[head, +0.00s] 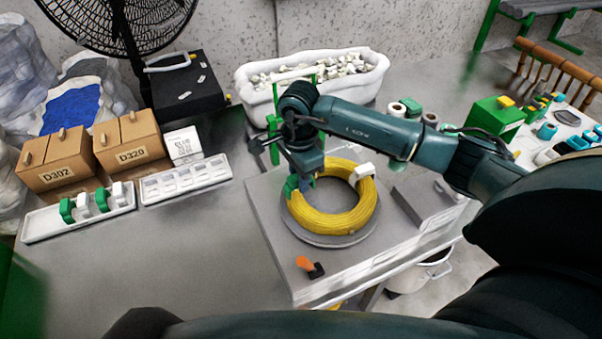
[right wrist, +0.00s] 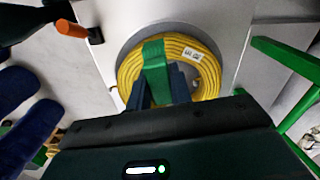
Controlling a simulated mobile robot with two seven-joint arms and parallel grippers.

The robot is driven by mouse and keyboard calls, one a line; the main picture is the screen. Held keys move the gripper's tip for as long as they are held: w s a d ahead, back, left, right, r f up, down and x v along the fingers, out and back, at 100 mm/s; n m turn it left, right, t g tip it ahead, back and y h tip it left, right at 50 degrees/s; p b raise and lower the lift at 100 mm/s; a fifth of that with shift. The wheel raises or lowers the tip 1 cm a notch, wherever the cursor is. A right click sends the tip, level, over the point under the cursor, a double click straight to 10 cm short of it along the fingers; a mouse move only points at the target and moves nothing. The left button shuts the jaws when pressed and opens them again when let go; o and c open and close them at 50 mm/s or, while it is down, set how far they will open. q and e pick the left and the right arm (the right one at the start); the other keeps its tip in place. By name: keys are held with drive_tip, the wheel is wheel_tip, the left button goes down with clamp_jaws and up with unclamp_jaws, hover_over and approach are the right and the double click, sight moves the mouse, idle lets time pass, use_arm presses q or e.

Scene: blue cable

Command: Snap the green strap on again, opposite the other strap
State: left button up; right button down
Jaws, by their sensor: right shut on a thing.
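A yellow cable coil (head: 335,222) lies on a round grey turntable (head: 350,241) in the head view. A white strap (head: 362,172) wraps the coil at its upper right. My right gripper (head: 304,178) is low at the coil's left side, shut on the green strap (head: 291,187). In the right wrist view the green strap (right wrist: 156,72) lies across the yellow coil (right wrist: 200,72), and my right gripper's blue fingers (right wrist: 160,88) are at it. The coil is partly hidden by the gripper there. Whether the strap is fully snapped around the coil I cannot tell.
A white tray (head: 80,213) with green and white straps and an empty compartment tray (head: 186,181) are at left. A green post (head: 272,140) and a white bin (head: 313,78) stand behind the coil.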

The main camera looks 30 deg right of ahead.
use_arm(q)
drive_tip(key=shift+a+f, duration=0.1)
drive_tip(key=shift+f, duration=0.15)
use_arm(e)
drive_tip(key=shift+f, duration=0.4)
use_arm(q)
drive_tip(key=shift+b, duration=0.6)
use_arm(e)
drive_tip(key=shift+a+f, duration=0.1)
drive_tip(key=shift+f, duration=0.6)
use_arm(q)
drive_tip(key=shift+d+b, duration=0.3)
drive_tip(key=shift+d, duration=0.1)
use_arm(e)
drive_tip(key=shift+f, duration=0.6)
use_arm(q)
drive_tip(key=shift+f, duration=0.15)
use_arm(e)
drive_tip(key=shift+f, duration=0.25)
use_arm(q)
drive_tip(key=shift+w+d+r+h+b, duration=0.1)
drive_tip(key=shift+d+r+h+b, duration=0.05)
drive_tip(key=shift+r+h+b, duration=0.2)
use_arm(e)
drive_tip(key=shift+r, duration=0.1)
use_arm(q)
drive_tip(key=shift+f, duration=0.15)
drive_tip(key=shift+f, duration=0.25)
